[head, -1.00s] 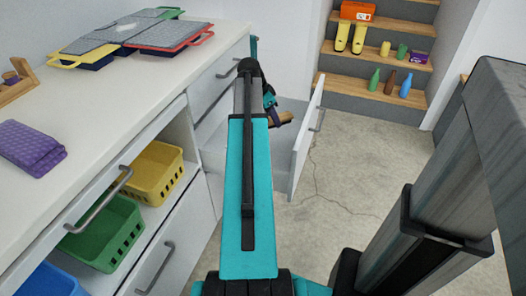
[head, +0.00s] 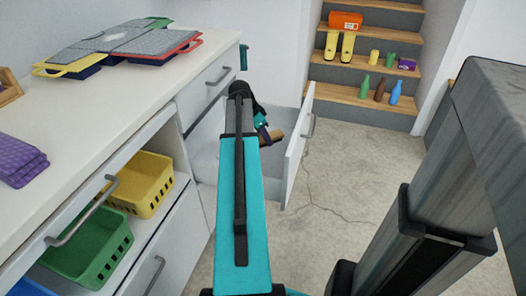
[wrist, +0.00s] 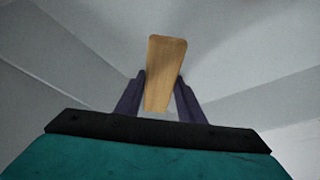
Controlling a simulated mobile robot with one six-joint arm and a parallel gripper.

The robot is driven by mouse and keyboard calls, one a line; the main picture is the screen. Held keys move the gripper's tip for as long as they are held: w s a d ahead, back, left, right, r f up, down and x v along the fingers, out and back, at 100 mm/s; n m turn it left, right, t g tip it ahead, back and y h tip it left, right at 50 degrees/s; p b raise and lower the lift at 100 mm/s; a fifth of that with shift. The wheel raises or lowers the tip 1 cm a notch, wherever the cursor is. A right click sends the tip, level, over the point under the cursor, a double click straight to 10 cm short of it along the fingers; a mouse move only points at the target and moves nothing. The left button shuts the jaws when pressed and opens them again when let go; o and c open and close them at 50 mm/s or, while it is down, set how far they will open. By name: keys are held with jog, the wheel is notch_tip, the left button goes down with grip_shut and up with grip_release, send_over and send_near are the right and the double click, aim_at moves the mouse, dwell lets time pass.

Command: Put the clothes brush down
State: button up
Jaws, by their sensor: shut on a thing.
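The clothes brush shows as a wooden piece (head: 274,137) at the end of my arm in the head view. In the wrist view its flat wooden body (wrist: 165,72) stands out between the two dark fingers. My gripper (wrist: 161,98) is shut on it. In the head view my gripper (head: 263,128) is partly hidden by my arm and is over the open drawer (head: 297,157). Grey drawer walls surround the brush in the wrist view. I cannot tell whether the brush touches the drawer bottom. Bristles are not visible.
A white counter (head: 120,110) runs along the left with folded items on top. Below it are a yellow basket (head: 143,185) and a green basket (head: 93,245). Wooden steps (head: 345,108) with bottles stand at the back. The floor right of the drawer is clear.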

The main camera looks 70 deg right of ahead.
aim_at(264, 155)
jog(key=shift+f, duration=1.15)
jog(key=shift+f, duration=0.1)
jog(key=shift+f+b, duration=0.65)
jog(key=shift+f, duration=1.1)
jog(key=shift+f, duration=0.15)
jog(key=o, duration=0.9)
jog(key=p+v, duration=0.2)
jog(key=v, duration=1)
jog(key=shift+p, duration=0.35)
